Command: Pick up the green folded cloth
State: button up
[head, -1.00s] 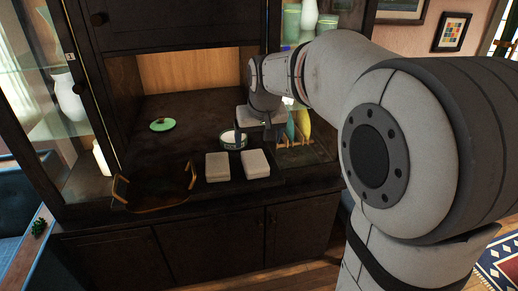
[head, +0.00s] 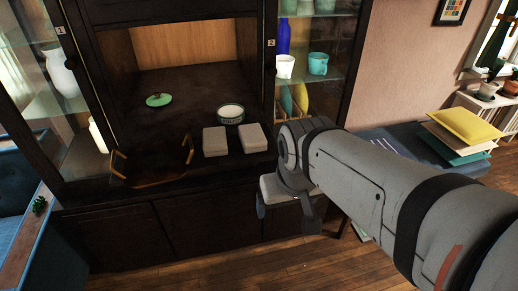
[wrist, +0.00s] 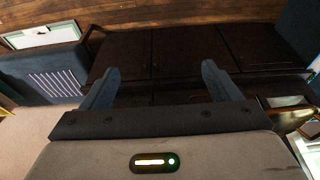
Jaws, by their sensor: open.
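A stack of flat, soft-looking pieces lies at the right of the head view. A yellow piece (head: 466,126) is on top, and a green piece (head: 458,151) shows beneath it. I cannot tell for sure whether the green piece is the folded cloth. My gripper (head: 287,214) is in front of the cabinet's lower doors, well left of the stack and apart from it. In the wrist view its two fingers (wrist: 160,72) are spread with nothing between them. No green cloth can be made out in the wrist view.
A dark cabinet counter (head: 190,84) holds a green round dish (head: 159,100), a round tin (head: 231,113), two pale blocks (head: 215,141) and a handled tray (head: 150,178). The stack rests on a dark blue seat (head: 405,143). Wooden floor (head: 330,262) is open below my arm.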

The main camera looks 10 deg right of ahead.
aim_at(251, 137)
jog(key=u, duration=2.15)
jog(key=k, duration=0.85)
jog(key=z, duration=1.5)
jog(key=i, duration=1)
jog(key=z, duration=0.05)
